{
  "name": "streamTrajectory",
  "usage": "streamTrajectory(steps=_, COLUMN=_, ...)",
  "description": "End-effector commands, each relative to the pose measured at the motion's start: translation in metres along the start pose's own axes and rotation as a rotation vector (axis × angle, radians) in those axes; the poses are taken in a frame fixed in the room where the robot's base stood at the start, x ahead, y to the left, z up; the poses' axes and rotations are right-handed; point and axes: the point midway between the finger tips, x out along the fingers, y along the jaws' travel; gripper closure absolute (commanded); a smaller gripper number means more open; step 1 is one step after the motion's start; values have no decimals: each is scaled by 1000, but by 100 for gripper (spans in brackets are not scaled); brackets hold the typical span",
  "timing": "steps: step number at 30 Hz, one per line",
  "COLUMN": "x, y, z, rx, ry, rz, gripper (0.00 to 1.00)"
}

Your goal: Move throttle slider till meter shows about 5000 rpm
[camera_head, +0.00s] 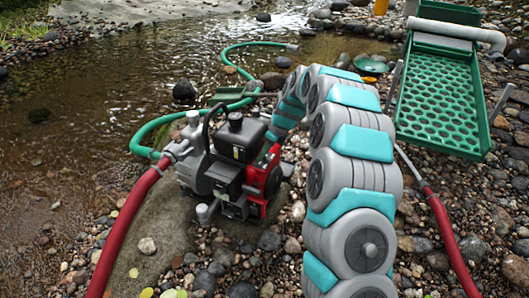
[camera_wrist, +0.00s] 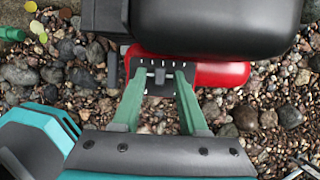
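The throttle slider (camera_wrist: 160,76) is a small grey tab on a dark plate (camera_wrist: 152,62) with white tick marks, on the engine's side. My gripper (camera_wrist: 160,80) shows in the wrist view with two green fingers apart. Their tips are at the plate, one on each side of the slider, with a gap visible to each; whether either touches it I cannot tell. In the head view the red and black engine pump (camera_head: 237,165) stands on a flat rock, and my arm bends down behind it, hiding my gripper and the slider. No readable rpm meter shows.
A red hose (camera_head: 128,228) and a green hose (camera_head: 150,130) join the pump's left side. A green highbanker sluice (camera_head: 440,100) stands at the right. Black and red engine housings (camera_wrist: 215,25) sit close above my fingers. Pebbles cover the ground; creek water lies left.

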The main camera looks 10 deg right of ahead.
Motion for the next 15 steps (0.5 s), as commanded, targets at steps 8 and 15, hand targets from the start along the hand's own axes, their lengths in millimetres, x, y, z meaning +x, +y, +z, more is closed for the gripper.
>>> streamTrajectory(steps=8, x=0, y=0, z=0, rx=0, ry=0, rz=0, gripper=52)
streamTrajectory(steps=15, x=-16, y=-2, z=0, rx=1, ry=-2, rz=-4, gripper=52)
